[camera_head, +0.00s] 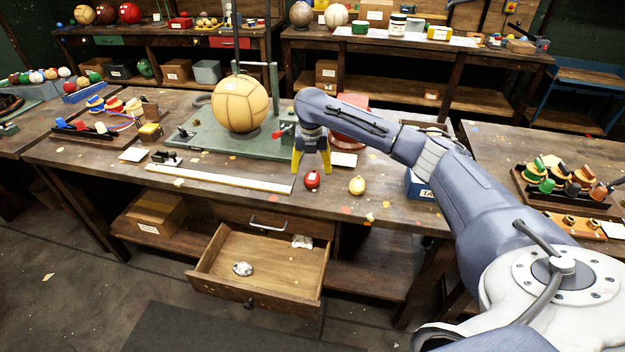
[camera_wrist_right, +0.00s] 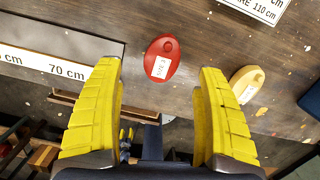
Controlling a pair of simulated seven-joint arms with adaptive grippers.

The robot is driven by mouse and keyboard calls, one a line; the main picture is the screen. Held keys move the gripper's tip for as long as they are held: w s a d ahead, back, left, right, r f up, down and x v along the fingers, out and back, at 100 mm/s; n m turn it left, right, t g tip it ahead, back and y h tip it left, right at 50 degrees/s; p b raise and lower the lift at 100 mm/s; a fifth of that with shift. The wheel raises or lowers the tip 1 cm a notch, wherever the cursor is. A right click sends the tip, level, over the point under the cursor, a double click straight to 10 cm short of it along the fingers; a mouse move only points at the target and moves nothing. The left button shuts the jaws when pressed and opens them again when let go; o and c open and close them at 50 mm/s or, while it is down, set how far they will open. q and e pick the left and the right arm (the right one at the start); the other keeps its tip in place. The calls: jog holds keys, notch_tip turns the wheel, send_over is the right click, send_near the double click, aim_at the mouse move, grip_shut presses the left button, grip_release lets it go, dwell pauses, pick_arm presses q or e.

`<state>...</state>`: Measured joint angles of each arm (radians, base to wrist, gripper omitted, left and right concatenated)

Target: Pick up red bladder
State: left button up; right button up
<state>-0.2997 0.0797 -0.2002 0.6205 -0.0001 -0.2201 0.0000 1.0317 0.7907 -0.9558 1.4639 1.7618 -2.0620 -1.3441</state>
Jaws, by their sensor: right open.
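The red bladder (camera_head: 312,179) lies on the workbench near its front edge, with a white label on it. In the right wrist view the red bladder (camera_wrist_right: 162,60) sits beyond and between the fingertips, apart from both. My right gripper (camera_head: 312,168) is above the bench close to the bladder, its yellow fingers pointing down. In the right wrist view the right gripper (camera_wrist_right: 160,75) is open with nothing between its fingers. My left gripper is not in view.
A yellow bladder (camera_head: 357,185) lies to the right of the red one. A white ruler (camera_head: 220,178) lies along the front edge to the left. A tan ball (camera_head: 240,104) sits on a green stand behind. An open drawer (camera_head: 262,262) juts out below the bench.

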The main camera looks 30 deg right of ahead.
aim_at(313, 175)
jog(key=shift+w+d+f, duration=0.1)
jog(key=shift+d+f, duration=0.05)
jog(key=shift+f, duration=1.25)
jog(key=shift+w+d+f, duration=0.1)
jog(key=shift+d+f, duration=0.05)
jog(key=shift+f, duration=1.2)
jog(key=c, duration=1.3)
jog(key=shift+r, duration=0.1)
